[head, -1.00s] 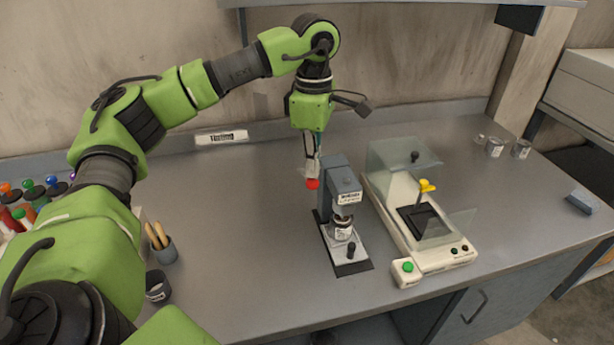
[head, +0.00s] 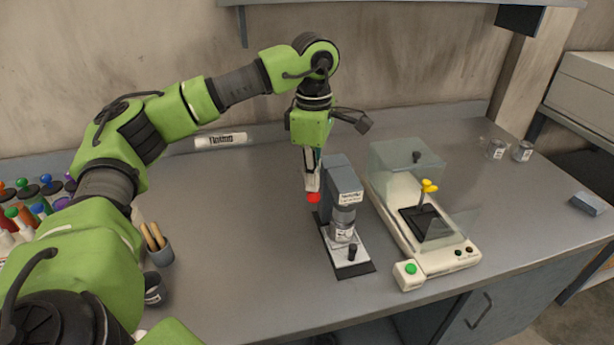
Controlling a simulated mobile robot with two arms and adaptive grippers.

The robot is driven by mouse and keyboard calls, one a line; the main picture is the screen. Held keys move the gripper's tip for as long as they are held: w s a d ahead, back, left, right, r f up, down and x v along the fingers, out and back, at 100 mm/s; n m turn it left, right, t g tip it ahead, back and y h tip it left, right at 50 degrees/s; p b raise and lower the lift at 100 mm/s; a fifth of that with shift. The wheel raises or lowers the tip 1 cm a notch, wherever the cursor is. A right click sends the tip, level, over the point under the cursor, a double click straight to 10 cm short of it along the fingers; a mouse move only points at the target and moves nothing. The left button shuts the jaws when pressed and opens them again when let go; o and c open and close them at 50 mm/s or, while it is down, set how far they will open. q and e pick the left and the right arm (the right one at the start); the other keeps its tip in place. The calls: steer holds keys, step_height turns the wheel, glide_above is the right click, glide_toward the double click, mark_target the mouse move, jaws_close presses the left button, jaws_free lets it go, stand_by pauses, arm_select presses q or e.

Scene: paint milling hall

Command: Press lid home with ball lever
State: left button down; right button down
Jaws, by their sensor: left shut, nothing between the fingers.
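The grey lid press (head: 344,180) stands upright on its dark base plate in the middle of the bench. Its red ball lever (head: 313,197) sticks out on the left side of the press. A small can (head: 342,232) stands on the press base under the ram, and the ram now reaches down to its top. Whether the lid is fully seated cannot be seen. My left gripper (head: 312,186) points down, shut and empty, with its fingertips right at the top of the red ball. My right gripper is not in view.
A cream machine with a clear cover (head: 405,205) and yellow knob stands close right of the press. A green button box (head: 410,275) sits at its front. A brush cup (head: 159,250) and coloured bottles (head: 30,205) are at left. Bench left of the press is clear.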

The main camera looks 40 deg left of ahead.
arm_select(q)
steer(key=shift+f+b, duration=0.8)
steer(key=shift+f, duration=0.5)
steer(key=shift+r+p, duration=0.7)
steer(key=shift+r, duration=0.1)
steer(key=shift+r+p, duration=2.15)
steer(key=shift+r, duration=0.85)
steer(key=shift+r, duration=0.1)
step_height(320, 180, up, 5)
steer(key=p, duration=0.3)
steer(key=shift+p, duration=0.4)
